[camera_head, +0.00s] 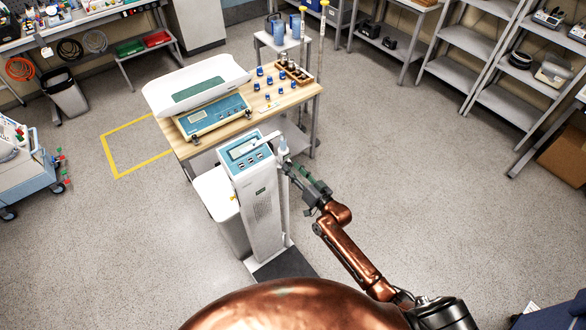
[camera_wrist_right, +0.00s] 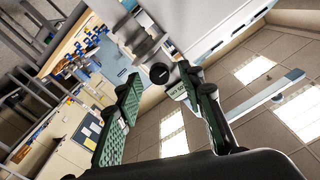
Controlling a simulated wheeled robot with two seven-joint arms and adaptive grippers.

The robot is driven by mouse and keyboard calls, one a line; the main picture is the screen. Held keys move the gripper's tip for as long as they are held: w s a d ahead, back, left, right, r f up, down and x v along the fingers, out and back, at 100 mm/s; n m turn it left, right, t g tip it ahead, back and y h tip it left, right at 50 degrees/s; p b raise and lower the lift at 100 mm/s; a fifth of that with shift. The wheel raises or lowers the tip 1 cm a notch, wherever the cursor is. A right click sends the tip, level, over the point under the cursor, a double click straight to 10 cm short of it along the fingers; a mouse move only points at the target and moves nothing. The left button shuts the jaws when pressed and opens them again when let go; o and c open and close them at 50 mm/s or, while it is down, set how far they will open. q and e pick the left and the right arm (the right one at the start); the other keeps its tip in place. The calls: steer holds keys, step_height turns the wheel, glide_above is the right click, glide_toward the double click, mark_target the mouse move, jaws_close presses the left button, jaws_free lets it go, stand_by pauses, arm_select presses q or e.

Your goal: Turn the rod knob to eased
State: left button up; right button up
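A white column scale (camera_head: 262,210) with a blue panel and display stands upright in the middle of the head view. A thin rod or tube and a white fitting (camera_head: 283,148) are at its upper right. A round black knob (camera_wrist_right: 159,73) shows in the wrist view on a grey-white bracket, with a light mark on its face. My right gripper (camera_head: 295,172) is open beside the column's upper right. In the wrist view, its green-padded fingers stand apart, with the knob framed between the fingertips. I cannot tell whether they touch it. A label by the right finger is partly hidden. My left gripper is in neither view.
A wooden table (camera_head: 190,145) with a baby scale (camera_head: 196,85) and several small blue-topped items stands behind the column. Shelves (camera_head: 480,60) line the back right. A blue cart (camera_head: 25,165) stands at left. The floor to the right is clear.

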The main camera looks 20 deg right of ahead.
steer(key=v, duration=1.1)
steer(key=shift+s, duration=0.3)
steer(key=shift+d, duration=0.1)
